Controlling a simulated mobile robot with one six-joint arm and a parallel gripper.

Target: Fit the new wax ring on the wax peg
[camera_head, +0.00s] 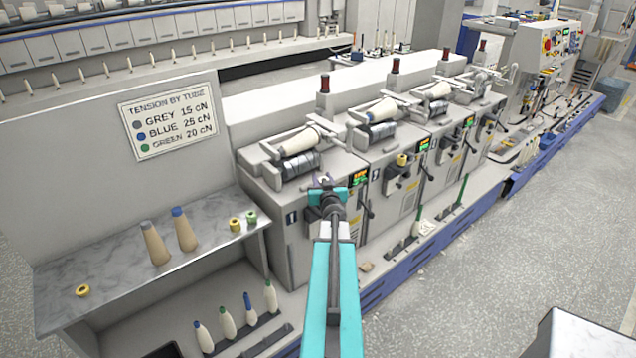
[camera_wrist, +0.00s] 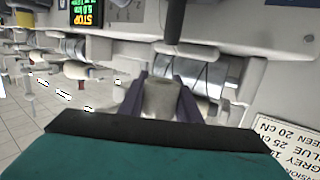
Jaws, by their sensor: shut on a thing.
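My gripper (camera_head: 325,186) is in front of the nearest winding unit (camera_head: 290,205), left of its lit display. In the wrist view its two dark purple fingers (camera_wrist: 161,98) are closed on a pale grey-beige round piece (camera_wrist: 160,92) with a hollow-looking top. I cannot tell for sure that this is the new wax ring. Small yellow ring-like pieces lie on the marble shelf (camera_head: 120,268): one at its front left (camera_head: 83,291), one at its right (camera_head: 235,224) beside a greenish one (camera_head: 251,217). I cannot make out the wax peg at the nearest unit; my gripper covers part of that area.
A cream cone (camera_head: 298,143) rests above a dark roller (camera_head: 299,165) on the nearest unit. A yellow piece (camera_head: 402,160) sits on the neighbouring unit's front. Two cones (camera_head: 155,243) stand on the shelf. Tipped bobbins (camera_head: 228,322) stand in a rack below.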

